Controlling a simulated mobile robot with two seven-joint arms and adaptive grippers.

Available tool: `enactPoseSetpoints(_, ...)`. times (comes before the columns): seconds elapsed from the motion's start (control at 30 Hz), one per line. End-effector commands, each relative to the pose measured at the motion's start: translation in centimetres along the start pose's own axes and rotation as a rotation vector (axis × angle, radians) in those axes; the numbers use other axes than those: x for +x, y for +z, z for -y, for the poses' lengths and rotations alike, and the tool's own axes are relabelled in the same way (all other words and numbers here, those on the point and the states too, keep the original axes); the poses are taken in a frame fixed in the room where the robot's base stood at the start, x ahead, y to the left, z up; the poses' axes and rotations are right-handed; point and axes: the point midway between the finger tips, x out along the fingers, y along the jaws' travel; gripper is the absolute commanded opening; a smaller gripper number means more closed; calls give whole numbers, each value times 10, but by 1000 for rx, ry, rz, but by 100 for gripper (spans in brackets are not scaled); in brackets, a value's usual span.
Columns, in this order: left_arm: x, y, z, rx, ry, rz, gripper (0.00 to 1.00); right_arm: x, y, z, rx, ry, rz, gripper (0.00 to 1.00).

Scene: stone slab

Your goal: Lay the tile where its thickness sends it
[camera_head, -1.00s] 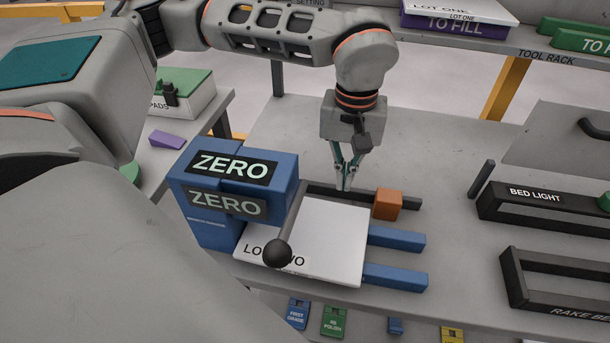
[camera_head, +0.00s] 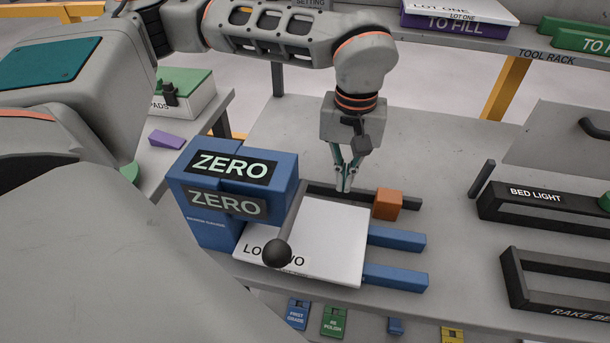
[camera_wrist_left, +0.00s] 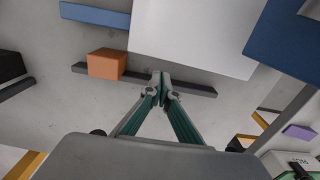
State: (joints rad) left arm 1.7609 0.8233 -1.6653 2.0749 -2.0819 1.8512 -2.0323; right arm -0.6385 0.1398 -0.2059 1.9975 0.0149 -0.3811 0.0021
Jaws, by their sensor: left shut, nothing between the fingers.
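A white tile (camera_head: 335,240) marked "LO… WO", its middle letters hidden by a lever knob, lies flat on blue rails (camera_head: 396,277) beside a blue gauge (camera_head: 240,195). Both gauge panels read ZERO. My left gripper (camera_head: 343,190) points down just behind the tile's back edge, near a dark bar (camera_head: 325,196) and an orange block (camera_head: 388,204). Its fingers are together and empty. In the left wrist view the closed fingertips (camera_wrist_left: 160,76) appear at the dark bar, with the tile (camera_wrist_left: 195,35) beyond. I cannot tell whether they touch the bar. My right gripper is not in view.
A black BED LIGHT frame (camera_head: 545,213) and a RAKE BED frame (camera_head: 560,283) stand at the right. A shelf marked TOOL RACK (camera_head: 545,54) holds tiles at the back. Bare bench lies behind the orange block. Coloured tags hang along the front.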

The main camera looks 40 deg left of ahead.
Motion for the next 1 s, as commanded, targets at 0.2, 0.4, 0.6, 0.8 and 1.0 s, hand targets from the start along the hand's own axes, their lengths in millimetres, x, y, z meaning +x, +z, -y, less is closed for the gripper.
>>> enactPoseSetpoints(0.2, 12, 0, 0, 0, -2, 2, 0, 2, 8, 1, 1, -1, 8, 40)
enactPoseSetpoints(0.4, 21, 0, 0, 0, -2, 2, 0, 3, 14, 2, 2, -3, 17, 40)
enactPoseSetpoints(0.6, 30, 0, 0, 0, -1, 1, 0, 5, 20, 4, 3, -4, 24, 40)
enactPoseSetpoints(0.8, 39, 0, 0, 0, -2, 2, 0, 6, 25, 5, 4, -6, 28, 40)
enactPoseSetpoints(1.0, 46, 0, 0, 0, -1, 2, 0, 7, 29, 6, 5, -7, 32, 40)
